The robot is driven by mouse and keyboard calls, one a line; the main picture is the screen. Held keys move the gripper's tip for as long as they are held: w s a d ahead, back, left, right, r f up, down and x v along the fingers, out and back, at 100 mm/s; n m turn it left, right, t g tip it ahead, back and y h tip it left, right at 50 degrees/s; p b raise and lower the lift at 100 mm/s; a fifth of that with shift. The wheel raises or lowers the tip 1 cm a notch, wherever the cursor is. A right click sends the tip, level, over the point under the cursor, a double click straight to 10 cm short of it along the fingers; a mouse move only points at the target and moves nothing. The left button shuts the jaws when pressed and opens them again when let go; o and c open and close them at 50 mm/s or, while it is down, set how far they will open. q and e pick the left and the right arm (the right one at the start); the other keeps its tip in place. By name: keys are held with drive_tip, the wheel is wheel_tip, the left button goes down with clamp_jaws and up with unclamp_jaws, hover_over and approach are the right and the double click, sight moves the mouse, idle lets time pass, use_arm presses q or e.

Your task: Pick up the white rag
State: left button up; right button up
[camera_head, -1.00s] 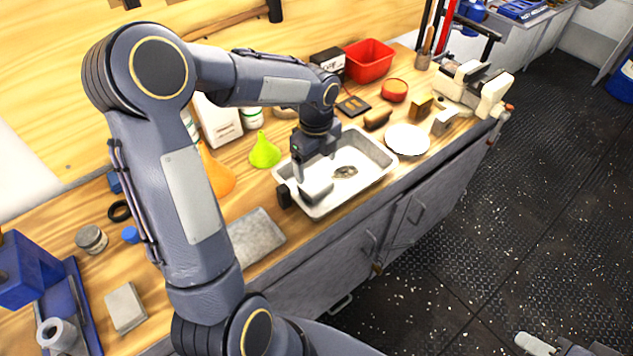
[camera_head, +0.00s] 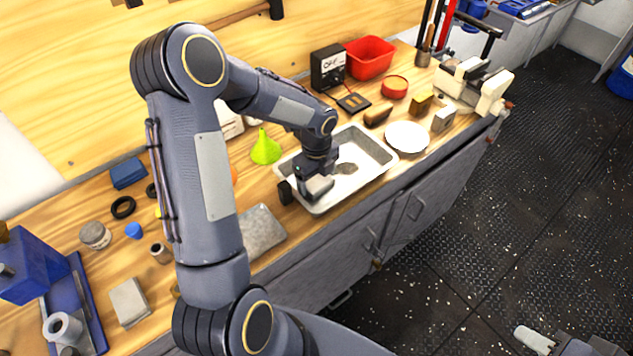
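A flat, white, roundish piece (camera_head: 406,137) lies on the bench just right of the metal tray (camera_head: 377,180); it is the only thing here that looks like the white rag, though I cannot tell cloth from plate. My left gripper (camera_head: 301,191) is low at the tray's near left end, well left of the white piece. Its fingers look apart, one outside the tray's rim and one over its inside, with nothing clearly held. Part of what looks like my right arm (camera_head: 565,344) shows at the bottom right edge; its fingers cannot be made out.
A dark patch (camera_head: 346,168) shows on the tray floor. A red tin (camera_head: 394,87), a brown brush (camera_head: 378,115), a brass block (camera_head: 421,104) and a grey block (camera_head: 443,119) surround the white piece. A vise (camera_head: 473,85) stands at the far right end. A green funnel (camera_head: 265,150) is behind the tray.

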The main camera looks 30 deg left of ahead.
use_arm(q)
drive_tip(key=c, duration=0.4)
drive_tip(key=shift+o, duration=0.2)
drive_tip(key=shift+r, duration=0.1)
drive_tip(key=shift+r, duration=0.55)
drive_tip(key=s+d+r+b, duration=0.1)
drive_tip(key=s+d+r, duration=0.1)
drive_tip(key=s+r, duration=0.4)
drive_tip(key=s+d+r+b, duration=0.1)
drive_tip(key=s+d+r, duration=0.1)
drive_tip(key=s+r, duration=0.3)
drive_tip(key=shift+s+d+r+b, duration=0.3)
drive_tip(key=shift+s+r+b, duration=0.1)
drive_tip(key=shift+s, duration=0.7)
